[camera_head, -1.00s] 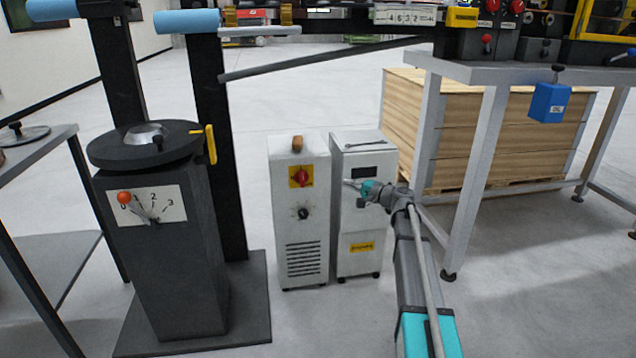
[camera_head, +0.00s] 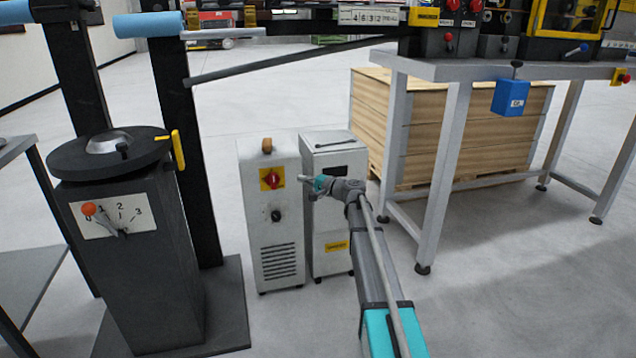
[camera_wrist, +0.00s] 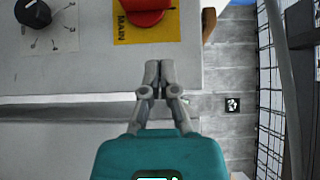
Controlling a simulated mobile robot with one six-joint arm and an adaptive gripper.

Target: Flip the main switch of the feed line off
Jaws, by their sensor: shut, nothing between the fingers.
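The main switch (camera_head: 272,180) is a red rotary knob on a yellow plate, on the front of the left white cabinet (camera_head: 255,215). In the wrist view the red knob (camera_wrist: 146,18) is at the top edge, partly cut off, beside the word MAIN. My gripper (camera_head: 303,180) is shut and empty. In the head view it is right of the switch, in front of the right cabinet. In the wrist view its closed fingertips (camera_wrist: 158,65) lie below the knob, apart from it. The knob's full pointing direction is hard to tell.
A black dial (camera_wrist: 33,12) sits on the same cabinet. The right white cabinet (camera_head: 332,225) stands close alongside, with a wrench on top. A dark pedestal (camera_head: 130,275) with an orange-knobbed lever stands left. A bench with a blue box (camera_head: 510,97) and a wooden crate are right.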

